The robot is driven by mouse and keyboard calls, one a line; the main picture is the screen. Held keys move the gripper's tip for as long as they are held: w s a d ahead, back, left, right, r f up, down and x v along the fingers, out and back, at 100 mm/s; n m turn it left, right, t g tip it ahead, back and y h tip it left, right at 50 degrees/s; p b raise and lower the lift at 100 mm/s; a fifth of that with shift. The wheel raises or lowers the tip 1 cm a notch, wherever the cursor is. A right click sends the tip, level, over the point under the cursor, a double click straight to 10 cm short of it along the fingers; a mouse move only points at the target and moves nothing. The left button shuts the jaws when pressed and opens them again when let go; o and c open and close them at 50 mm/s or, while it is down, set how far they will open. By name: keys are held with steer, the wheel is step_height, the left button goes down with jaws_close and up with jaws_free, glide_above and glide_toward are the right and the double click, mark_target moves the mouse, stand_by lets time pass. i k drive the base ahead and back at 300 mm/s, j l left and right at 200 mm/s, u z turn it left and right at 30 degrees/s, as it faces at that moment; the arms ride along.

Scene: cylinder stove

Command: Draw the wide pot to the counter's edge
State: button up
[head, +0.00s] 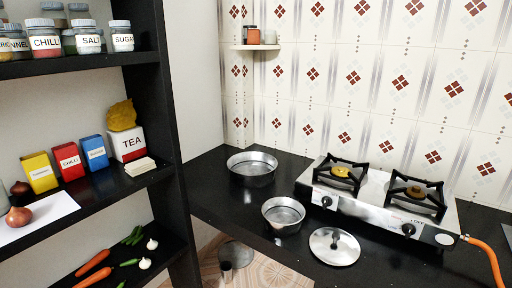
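The wide pot (252,179) is a shallow, round silver metal pan, open at the top and apparently empty. It stands upright on the black counter (218,205), toward the back-left corner near the tiled wall. A gap of dark counter lies between it and the front edge. My gripper is not in view.
A smaller silver pot (284,222) stands nearer the front edge, right of the wide pot. A round lid (334,257) lies in front of the two-burner stove (376,190). An orange hose (487,250) leaves the stove. A black shelf unit (165,120) rises at left.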

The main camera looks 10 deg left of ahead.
mark_target(247, 170)
steer(key=i+l+u, duration=0.1)
steer(key=i+u, duration=0.25)
steer(key=i, duration=0.15)
steer(key=i+l+u, duration=0.3)
steer(key=i, duration=0.2)
steer(key=i+l+u, duration=0.35)
steer(key=i+j, duration=0.05)
steer(key=i, duration=0.05)
